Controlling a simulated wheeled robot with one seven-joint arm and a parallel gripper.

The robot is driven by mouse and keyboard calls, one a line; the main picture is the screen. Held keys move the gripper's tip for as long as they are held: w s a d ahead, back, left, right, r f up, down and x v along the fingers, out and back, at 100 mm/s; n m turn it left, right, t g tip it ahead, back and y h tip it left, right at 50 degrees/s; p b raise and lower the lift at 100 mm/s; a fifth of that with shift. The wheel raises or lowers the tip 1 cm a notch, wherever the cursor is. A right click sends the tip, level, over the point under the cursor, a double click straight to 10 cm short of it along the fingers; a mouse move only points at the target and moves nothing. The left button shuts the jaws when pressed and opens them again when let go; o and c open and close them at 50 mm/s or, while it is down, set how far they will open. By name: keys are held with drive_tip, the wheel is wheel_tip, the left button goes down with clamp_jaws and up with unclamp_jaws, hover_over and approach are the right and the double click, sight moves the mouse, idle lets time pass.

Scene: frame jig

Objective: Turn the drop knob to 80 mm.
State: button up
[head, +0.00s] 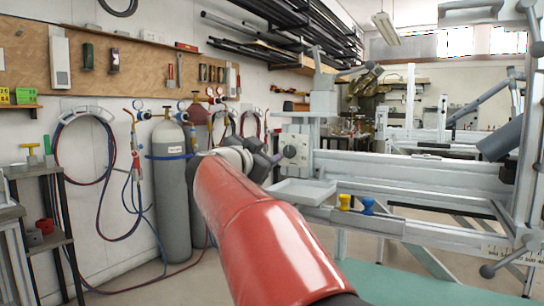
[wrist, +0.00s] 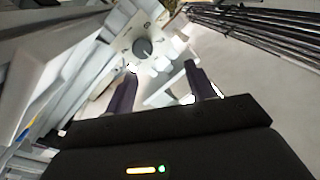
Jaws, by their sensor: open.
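The drop knob (wrist: 142,48) is a dark grey round knob on a pale dial plate (wrist: 122,44) with marks around it. In the wrist view it lies beyond my fingertips, near the top middle. My gripper (wrist: 160,85) is open, with its two dark fingers apart and nothing between them. In the head view the knob (head: 290,151) shows on the light plate on the jig's post, and my gripper (head: 272,158) is just left of it. The dial's numbers are too small to read, so I cannot tell its setting.
The jig's long grey beam (head: 420,176) runs right from the plate. A white tray (head: 303,191) sits below the plate, with a yellow piece (head: 345,202) and a blue piece (head: 367,206) on the lower rail. Gas cylinders (head: 172,190) stand by the left wall.

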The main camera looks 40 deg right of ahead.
sight(289, 151)
drive_tip(key=d, duration=0.3)
drive_tip(key=w+d+m+g, duration=0.1)
drive_tip(key=d, duration=0.1)
drive_tip(key=w+d+f+g, duration=0.1)
drive_tip(key=d, duration=0.2)
drive_tip(key=shift+w+d, duration=0.15)
drive_tip(key=shift+d, duration=0.2)
drive_tip(key=shift+f, duration=0.1)
drive_tip(key=c, duration=0.9)
drive_tip(key=shift+c, duration=0.2)
drive_tip(key=shift+m+p, duration=0.3)
drive_tip(key=shift+m, duration=0.1)
